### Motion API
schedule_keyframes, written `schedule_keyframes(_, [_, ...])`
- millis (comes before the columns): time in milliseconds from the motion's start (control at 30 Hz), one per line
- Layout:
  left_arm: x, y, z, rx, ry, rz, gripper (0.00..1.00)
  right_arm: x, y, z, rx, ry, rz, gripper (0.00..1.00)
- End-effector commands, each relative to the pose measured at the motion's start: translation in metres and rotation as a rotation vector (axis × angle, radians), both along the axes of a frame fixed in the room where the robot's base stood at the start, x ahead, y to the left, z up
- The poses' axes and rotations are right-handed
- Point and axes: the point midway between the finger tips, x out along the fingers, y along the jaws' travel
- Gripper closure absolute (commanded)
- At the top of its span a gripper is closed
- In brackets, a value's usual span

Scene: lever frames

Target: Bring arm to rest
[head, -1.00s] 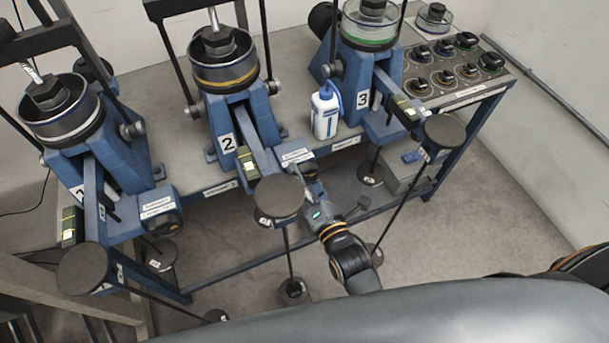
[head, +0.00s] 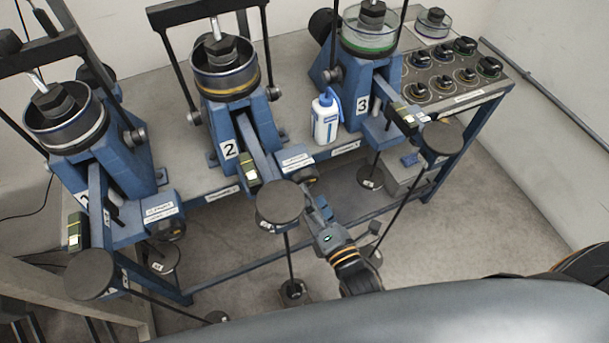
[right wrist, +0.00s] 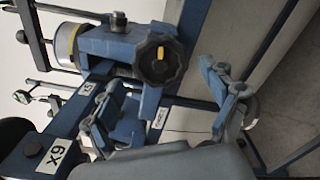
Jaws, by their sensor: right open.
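My right gripper (head: 318,204) is in front of the bench beside lever frame 2 (head: 238,130), just right of its round black lever pad (head: 280,202). In the right wrist view its two blue-grey fingers (right wrist: 165,108) are spread wide apart with nothing gripped between them. A black knob (right wrist: 160,60) with a yellow mark sits on a blue housing beyond the fingers, apart from them. Lever frame 1 (head: 115,155) stands at the left and lever frame 3 (head: 358,92) at the right. My left gripper is not in view.
A white bottle with a blue cap (head: 325,118) stands on the bench between frames 2 and 3. A panel of several knobs (head: 455,72) is at the right end. Hanging rods and weights (head: 293,289) reach below the levers. The floor to the right (head: 490,215) is clear.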

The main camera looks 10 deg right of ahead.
Motion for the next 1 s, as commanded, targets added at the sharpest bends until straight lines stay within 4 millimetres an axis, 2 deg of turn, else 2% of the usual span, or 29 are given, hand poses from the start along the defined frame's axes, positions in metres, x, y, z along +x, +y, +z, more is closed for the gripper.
schedule_keyframes(167, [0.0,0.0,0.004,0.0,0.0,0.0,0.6,-0.011,-0.002,0.0,-0.001,0.0,0.0,0.15])
schedule_keyframes(633, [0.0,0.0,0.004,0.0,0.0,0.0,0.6,-0.011,-0.002,0.0,-0.001,-0.001,0.0,0.15])
schedule_keyframes(733, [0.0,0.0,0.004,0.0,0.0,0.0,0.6,-0.011,-0.002,-0.007,0.017,0.02,0.002,0.15])
schedule_keyframes(767, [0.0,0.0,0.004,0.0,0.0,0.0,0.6,-0.012,-0.002,-0.014,0.033,0.038,0.004,0.15])
schedule_keyframes(867, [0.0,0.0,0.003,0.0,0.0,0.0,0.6,-0.017,-0.001,-0.051,0.134,0.148,0.005,0.15])
schedule_keyframes(967, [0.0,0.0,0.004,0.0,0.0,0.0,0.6,-0.031,-0.002,-0.112,0.301,0.331,-0.019,0.15])
schedule_keyframes(1000, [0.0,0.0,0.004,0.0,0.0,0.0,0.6,-0.039,-0.004,-0.139,0.378,0.414,-0.041,0.15])
